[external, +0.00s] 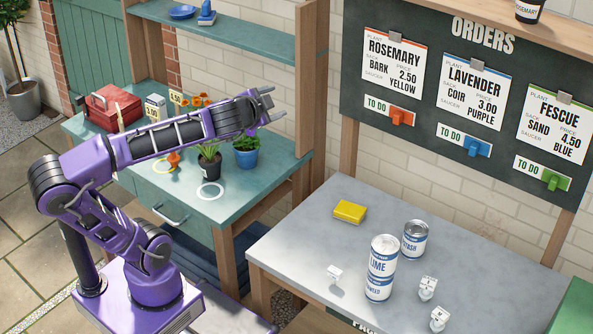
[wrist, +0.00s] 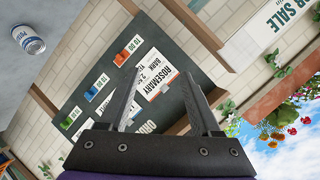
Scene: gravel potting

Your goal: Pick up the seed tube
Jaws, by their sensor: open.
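I cannot make out a seed tube for certain in either view. My gripper (external: 271,105) is raised in the air above the teal bench (external: 228,205), near the blue pot and its plant. It is empty, with its two fingers apart. In the wrist view my gripper (wrist: 162,78) also shows open, with nothing between the fingers. It faces the orders board (wrist: 185,85), which is at a distance behind the fingers.
On the grey table (external: 310,235) stand blue-and-white cans, the tall pair (external: 381,268) apparently stacked, a smaller can (external: 414,240), a yellow block (external: 350,212) and small white holders (external: 428,288). The teal bench holds a red toolbox (external: 108,108), a potted plant (external: 209,165) and a blue pot (external: 246,157).

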